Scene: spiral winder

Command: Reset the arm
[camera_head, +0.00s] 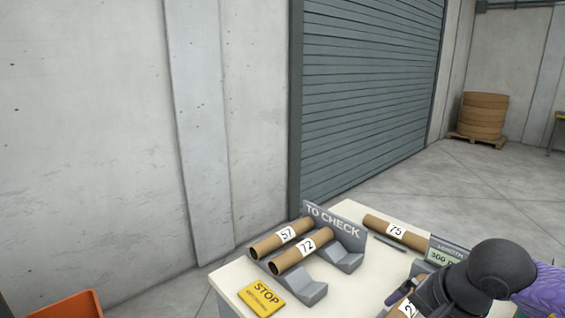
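My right arm comes in at the lower right, with dark rounded links over the table's right part. Its gripper (428,296) is at the bottom edge, close against a brown tube with a white label (408,309) that reads "2" in its visible part. The links and the frame edge hide the fingertips, so I cannot tell whether it holds this tube. My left gripper is not in view. Tubes labelled 57 (267,246) and 72 (290,260) lie side by side on a grey cradle (308,292). A tube labelled 75 (377,224) lies behind, to the right.
The cream table (234,277) carries a "TO CHECK" sign (334,222), a yellow STOP plate (261,298) and a small display (444,254). A purple object (546,290) is at the right edge. An orange bin (68,307) is at lower left.

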